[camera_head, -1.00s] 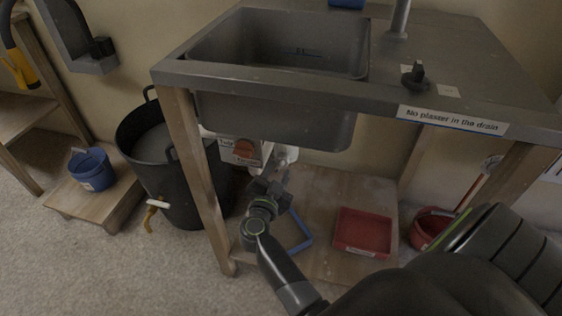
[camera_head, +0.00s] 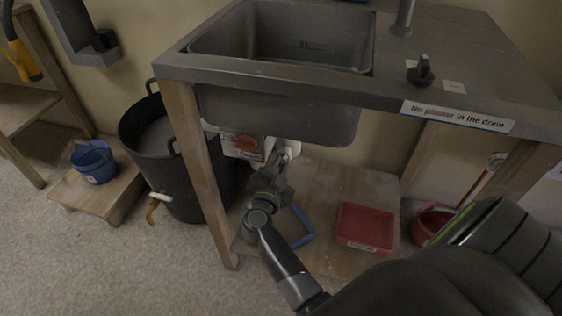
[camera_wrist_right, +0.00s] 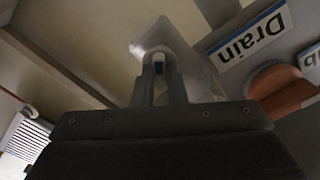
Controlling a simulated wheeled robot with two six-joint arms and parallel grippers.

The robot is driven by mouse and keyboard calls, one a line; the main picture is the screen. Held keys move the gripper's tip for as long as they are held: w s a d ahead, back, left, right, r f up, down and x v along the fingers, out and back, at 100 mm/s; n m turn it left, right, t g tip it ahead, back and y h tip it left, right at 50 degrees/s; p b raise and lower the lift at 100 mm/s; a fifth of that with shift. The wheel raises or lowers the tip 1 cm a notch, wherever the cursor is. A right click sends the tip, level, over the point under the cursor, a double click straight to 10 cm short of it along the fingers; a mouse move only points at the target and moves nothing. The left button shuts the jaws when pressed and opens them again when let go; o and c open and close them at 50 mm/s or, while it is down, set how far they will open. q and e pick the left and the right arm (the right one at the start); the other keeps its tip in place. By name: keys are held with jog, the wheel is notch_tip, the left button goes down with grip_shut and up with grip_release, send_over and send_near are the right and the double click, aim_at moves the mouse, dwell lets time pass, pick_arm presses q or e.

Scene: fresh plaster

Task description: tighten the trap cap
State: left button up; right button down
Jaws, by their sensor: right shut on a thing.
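The pale trap (camera_head: 286,146) hangs under the sink bowl. It also shows in the right wrist view as a whitish, translucent-looking body (camera_wrist_right: 190,55). My right gripper (camera_head: 281,163) reaches up to it from below. In the right wrist view its two narrow fingers (camera_wrist_right: 158,72) are shut on the trap cap (camera_wrist_right: 158,57), a small part at the trap's lower end. The fingers hide most of the cap, so its turn position cannot be told. My left gripper is not in view.
A panel beside the trap carries an orange-red knob (camera_head: 246,143) and a "Drain" label (camera_wrist_right: 248,38), close to the gripper. A wooden sink leg (camera_head: 199,172) stands left. Below are a blue frame (camera_head: 301,228) and a red tray (camera_head: 365,227). A black bin (camera_head: 170,160) stands left.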

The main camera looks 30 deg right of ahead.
jog(key=m+b, duration=0.1)
jog(key=m, duration=0.4)
jog(key=shift+f, duration=0.1)
jog(key=shift+m+b, duration=0.4)
jog(key=shift+m, duration=0.6)
jog(key=shift+m+b, duration=0.5)
jog(key=shift+m, duration=0.3)
jog(key=m+b, duration=0.1)
jog(key=m, duration=0.2)
jog(key=shift+f, duration=0.1)
jog(key=shift+m+b, duration=0.75)
jog(key=shift+m, duration=0.45)
jog(key=shift+r+m, duration=0.2)
jog(key=shift+m, duration=0.3)
